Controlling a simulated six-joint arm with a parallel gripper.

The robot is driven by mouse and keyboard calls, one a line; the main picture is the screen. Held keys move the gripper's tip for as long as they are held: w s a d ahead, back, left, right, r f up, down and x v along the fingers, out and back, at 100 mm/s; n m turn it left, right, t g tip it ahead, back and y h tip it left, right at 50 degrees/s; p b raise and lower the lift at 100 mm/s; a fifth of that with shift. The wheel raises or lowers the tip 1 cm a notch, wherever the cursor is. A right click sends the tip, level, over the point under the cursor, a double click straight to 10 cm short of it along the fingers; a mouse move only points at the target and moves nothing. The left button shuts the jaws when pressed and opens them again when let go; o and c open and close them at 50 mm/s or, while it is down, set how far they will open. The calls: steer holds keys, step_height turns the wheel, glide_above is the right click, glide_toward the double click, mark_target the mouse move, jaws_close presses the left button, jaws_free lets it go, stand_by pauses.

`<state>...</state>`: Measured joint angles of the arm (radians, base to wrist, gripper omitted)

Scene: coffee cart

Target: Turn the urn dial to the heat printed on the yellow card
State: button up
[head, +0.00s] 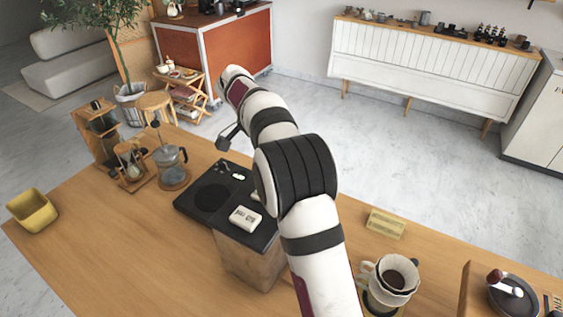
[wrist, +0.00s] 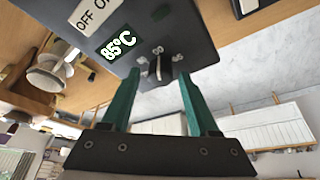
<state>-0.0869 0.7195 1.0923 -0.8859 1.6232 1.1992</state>
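In the head view the black top (head: 190,208) of the unit shows beside my arm; the dial is not clear there. A yellow card (head: 386,223) lies on the counter; its print is too small to read.
A glass press (head: 171,166), an hourglass-like timer (head: 130,160) and a wooden stand (head: 97,135) stand left of the unit. A yellow bin (head: 33,211) sits at the far left. A white dripper (head: 391,277) stands at the right. The front left counter is clear.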

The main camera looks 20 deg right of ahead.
steer(key=shift+o, duration=0.2)
steer(key=shift+r, duration=0.15)
steer(key=v, duration=1.1)
steer(key=shift+a+r, duration=0.25)
steer(key=shift+r, duration=0.1)
steer(key=shift+s, duration=0.1)
steer(key=s+d+r+n+y, duration=0.15)
steer(key=s+n, duration=0.35)
steer(key=s, duration=0.5)
steer(key=s+a+f+n+y, duration=0.1)
steer(key=s+f, duration=0.3)
steer(key=s, duration=0.5)
steer(key=s+a+f+n+y, duration=0.2)
steer(key=s+f+n, duration=0.1)
steer(key=s, duration=0.6)
steer(key=s+a+f+n+y, duration=0.1)
steer(key=s+f+n, duration=0.1)
steer(key=s+f, duration=0.4)
steer(key=s, duration=0.3)
steer(key=shift+a+n+y, duration=0.3)
steer(key=shift+y, duration=0.05)
